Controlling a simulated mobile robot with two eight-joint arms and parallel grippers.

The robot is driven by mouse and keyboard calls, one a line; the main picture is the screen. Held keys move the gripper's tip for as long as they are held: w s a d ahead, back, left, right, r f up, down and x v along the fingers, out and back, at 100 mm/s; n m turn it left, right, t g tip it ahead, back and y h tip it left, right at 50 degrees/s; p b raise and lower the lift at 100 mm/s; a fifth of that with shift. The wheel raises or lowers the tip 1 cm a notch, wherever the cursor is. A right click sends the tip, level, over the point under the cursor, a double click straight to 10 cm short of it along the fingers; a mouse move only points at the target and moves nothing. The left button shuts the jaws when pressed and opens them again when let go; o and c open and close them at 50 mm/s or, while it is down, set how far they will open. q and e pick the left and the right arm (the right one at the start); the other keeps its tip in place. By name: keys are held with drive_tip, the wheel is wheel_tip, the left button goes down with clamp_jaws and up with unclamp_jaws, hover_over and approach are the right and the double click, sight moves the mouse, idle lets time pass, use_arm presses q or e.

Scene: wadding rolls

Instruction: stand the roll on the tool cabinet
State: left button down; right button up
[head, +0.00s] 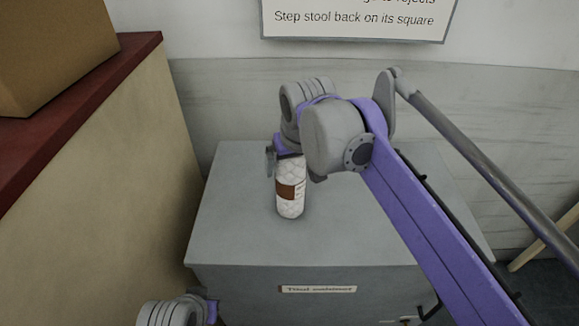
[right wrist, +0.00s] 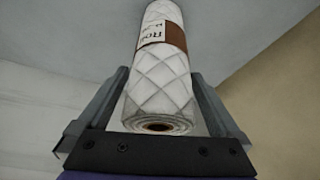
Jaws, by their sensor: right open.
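The roll (head: 290,190) is white and quilted with a brown label band. It stands upright on the grey top of the tool cabinet (head: 330,240), left of the middle. My right gripper (head: 287,165) is at the roll's upper end, coming from above. In the right wrist view the roll (right wrist: 163,75) lies between the two open fingers of the gripper (right wrist: 160,105), with a gap showing at each side and its hollow end facing the palm. Part of my left arm (head: 178,312) shows at the bottom left of the head view; its fingers are out of view.
A tan partition with a dark red top (head: 85,95) rises left of the cabinet, with a cardboard box (head: 55,50) on it. A sign (head: 355,18) hangs on the wall behind. The cabinet top is clear around the roll.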

drive_tip(key=v, duration=1)
drive_tip(key=shift+r+p, duration=0.3)
drive_tip(key=shift+p, duration=0.1)
drive_tip(key=shift+s, duration=0.15)
